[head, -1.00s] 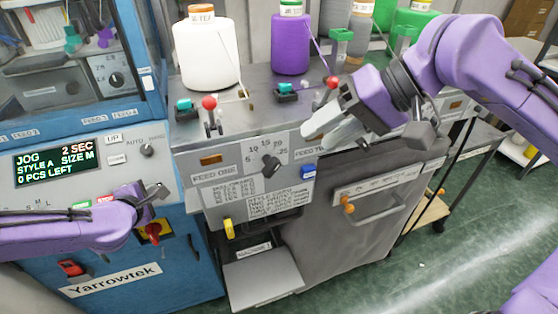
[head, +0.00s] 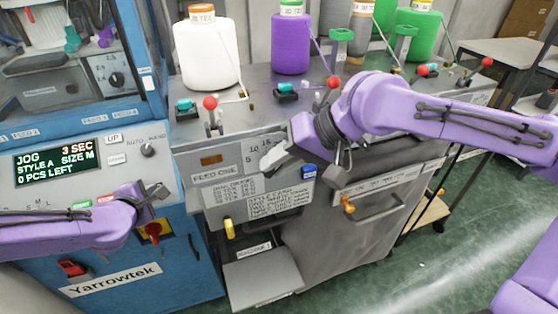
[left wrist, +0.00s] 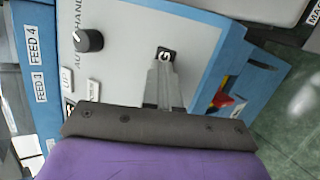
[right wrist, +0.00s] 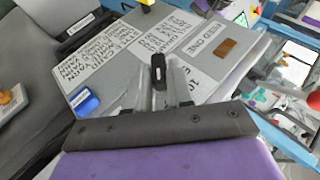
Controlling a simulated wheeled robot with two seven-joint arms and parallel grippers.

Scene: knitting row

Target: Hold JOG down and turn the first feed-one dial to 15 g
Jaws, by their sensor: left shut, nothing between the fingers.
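My left gripper (head: 160,190) is at the blue machine's control panel. Its closed, empty fingers end at the black JOG key (left wrist: 166,54) in the left wrist view; only a "G" shows on it. The display (head: 57,161) reads JOG, 3 SEC. My right gripper (head: 275,160) is at the grey FEED ONE panel (head: 207,190). In the right wrist view, its fingers (right wrist: 160,80) stand either side of the black feed-one dial (right wrist: 159,68). I cannot tell whether they press on it. In the head view, the gripper hides the dial and part of its scale.
A blue button (head: 308,171) sits right of the gripper. Red-knobbed levers (head: 211,103) and yarn cones (head: 208,50) stand on the ledge above. A mode knob (head: 148,150) and a red switch (head: 153,230) are near my left gripper.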

